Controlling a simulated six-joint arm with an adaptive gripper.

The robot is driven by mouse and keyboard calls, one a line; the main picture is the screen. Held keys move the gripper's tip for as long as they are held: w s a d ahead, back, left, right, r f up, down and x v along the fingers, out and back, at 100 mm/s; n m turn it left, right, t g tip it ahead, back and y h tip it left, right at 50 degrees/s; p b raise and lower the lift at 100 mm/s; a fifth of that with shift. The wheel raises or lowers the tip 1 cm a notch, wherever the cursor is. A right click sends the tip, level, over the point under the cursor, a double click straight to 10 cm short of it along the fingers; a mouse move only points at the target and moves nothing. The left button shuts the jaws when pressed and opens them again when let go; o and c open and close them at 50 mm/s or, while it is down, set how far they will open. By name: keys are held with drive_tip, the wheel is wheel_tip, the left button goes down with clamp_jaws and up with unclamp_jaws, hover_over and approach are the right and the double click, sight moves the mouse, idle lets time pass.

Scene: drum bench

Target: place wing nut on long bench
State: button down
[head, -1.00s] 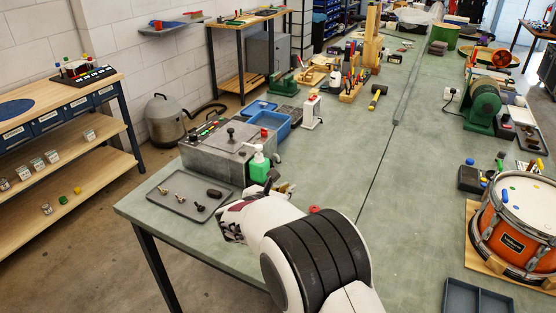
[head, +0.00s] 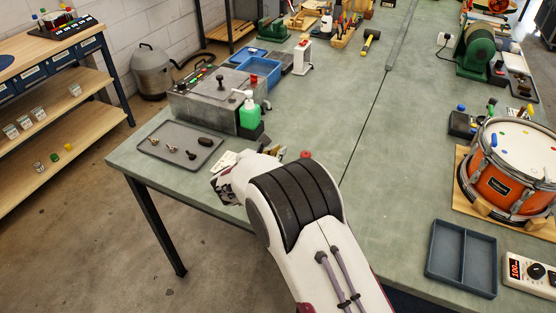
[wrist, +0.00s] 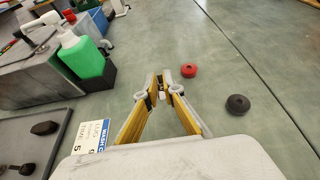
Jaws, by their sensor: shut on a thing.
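My gripper (wrist: 163,84) is in the middle of the wrist view, low over the green-grey bench top (head: 310,110). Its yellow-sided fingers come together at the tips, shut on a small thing. The tips hide most of that thing, so I cannot make out its shape; it may be the wing nut. In the head view my own white and black arm covers most of the gripper. The long bench fills the middle of that view, and its near left corner is close to my gripper.
A grey tray (head: 170,161) with several small parts lies left of my gripper. A green pump bottle (wrist: 82,55) stands by a grey box (head: 205,105). A red round piece (wrist: 188,70) and a dark round piece (wrist: 238,104) lie right of the fingertips. A printed card (wrist: 93,138) is close left.

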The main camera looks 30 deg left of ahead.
drive_tip(key=shift+f, duration=1.85)
drive_tip(key=shift+f, duration=0.15)
drive_tip(key=c, duration=2.2)
unclamp_jaws()
drive_tip(key=shift+s+r, duration=0.35)
drive_tip(key=shift+s, duration=0.1)
drive_tip(key=v, duration=1.1)
drive_tip(key=shift+r, duration=0.1)
